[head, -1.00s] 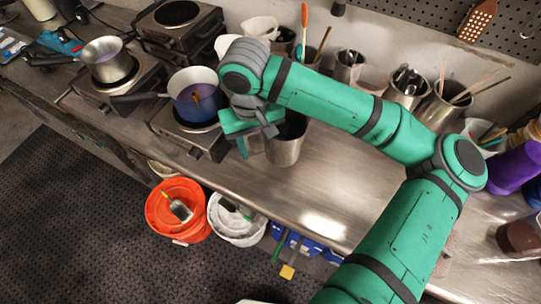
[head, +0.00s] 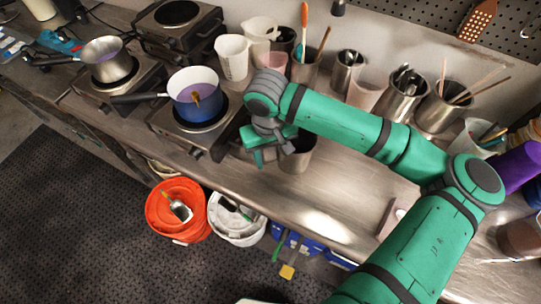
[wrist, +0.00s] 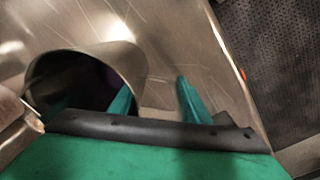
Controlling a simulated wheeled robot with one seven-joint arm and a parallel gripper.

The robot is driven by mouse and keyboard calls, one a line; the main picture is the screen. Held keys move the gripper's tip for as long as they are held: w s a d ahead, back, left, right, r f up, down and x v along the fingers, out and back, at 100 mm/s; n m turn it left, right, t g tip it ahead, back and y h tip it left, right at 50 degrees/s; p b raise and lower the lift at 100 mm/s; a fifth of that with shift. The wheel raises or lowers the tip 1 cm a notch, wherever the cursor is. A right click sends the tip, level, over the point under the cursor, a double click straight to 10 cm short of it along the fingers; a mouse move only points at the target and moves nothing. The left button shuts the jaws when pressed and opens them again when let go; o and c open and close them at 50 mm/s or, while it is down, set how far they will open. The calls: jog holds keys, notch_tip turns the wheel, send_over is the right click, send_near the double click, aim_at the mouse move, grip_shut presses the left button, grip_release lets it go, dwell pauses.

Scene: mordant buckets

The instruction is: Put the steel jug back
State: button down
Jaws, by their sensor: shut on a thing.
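The steel jug (head: 299,160) is a plain metal vessel near the middle of the steel counter, in the head view. My gripper (head: 275,152) is shut on its wall, on the jug's left side. In the wrist view the jug (wrist: 128,62) shows at the left with its dark open mouth up. There one green finger of my gripper (wrist: 156,97) is inside the mouth and the other is outside the wall. My arm and hand cover part of the jug in the head view. I cannot tell whether its base touches the counter.
A blue pot (head: 193,90) sits on a hot plate left of my gripper. A steel saucepan (head: 107,62) stands farther left. White beakers (head: 232,57) and steel containers (head: 403,96) line the back. An orange bucket (head: 176,212) is on the floor.

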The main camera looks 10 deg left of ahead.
jog(key=shift+a, duration=0.1)
jog(key=c, duration=1)
grip_release()
jog(key=shift+s+f, duration=0.1)
jog(key=shift+s, duration=0.05)
notch_tip(320, 180, up, 12)
jog(key=shift+a+r, duration=0.15)
